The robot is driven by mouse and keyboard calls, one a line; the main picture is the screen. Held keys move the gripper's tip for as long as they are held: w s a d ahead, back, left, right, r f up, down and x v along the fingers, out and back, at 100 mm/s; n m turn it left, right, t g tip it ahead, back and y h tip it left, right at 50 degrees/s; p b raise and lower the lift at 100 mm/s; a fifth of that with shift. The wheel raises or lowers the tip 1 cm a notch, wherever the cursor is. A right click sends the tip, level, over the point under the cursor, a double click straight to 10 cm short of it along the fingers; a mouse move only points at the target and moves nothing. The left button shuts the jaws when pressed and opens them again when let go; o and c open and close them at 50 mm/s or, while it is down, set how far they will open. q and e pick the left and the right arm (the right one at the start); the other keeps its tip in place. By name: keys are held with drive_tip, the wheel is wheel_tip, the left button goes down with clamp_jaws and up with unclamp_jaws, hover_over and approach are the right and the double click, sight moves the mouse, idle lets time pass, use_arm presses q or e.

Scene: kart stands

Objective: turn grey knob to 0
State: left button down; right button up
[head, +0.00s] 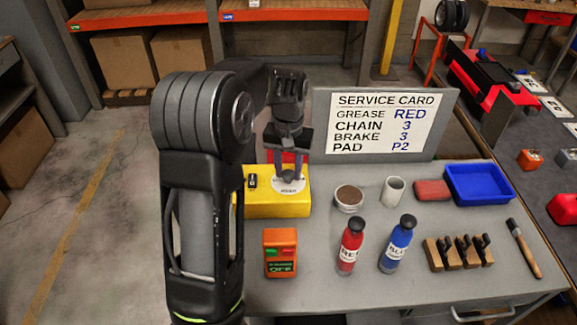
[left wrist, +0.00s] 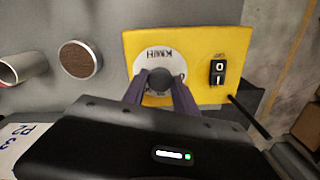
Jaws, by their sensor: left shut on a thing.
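The yellow box (head: 262,207) stands at the left end of the grey workbench. The grey knob (left wrist: 159,80) sits in the middle of that plate. My left gripper (head: 289,174) reaches down over the box from above. In the left wrist view its two fingers (left wrist: 159,92) are shut on the knob from both sides. The knob's pointer and most dial marks are hidden. My right gripper is not in view.
A black switch (left wrist: 218,72) is beside the dial. A tin (head: 349,198), a red bottle (head: 350,248) and a blue bottle (head: 398,245) are to the right. The service card (head: 385,125) stands behind.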

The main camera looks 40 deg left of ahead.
sight(288, 173)
use_arm(q)
drive_tip(key=shift+n+p, duration=0.35)
drive_tip(key=shift+n, duration=1.25)
drive_tip(key=c, duration=1)
unclamp_jaws()
drive_tip(key=shift+o, duration=0.2)
wheel_tip(288, 173, up, 8)
drive_tip(key=shift+f+b, duration=0.1)
drive_tip(key=shift+b, duration=0.45)
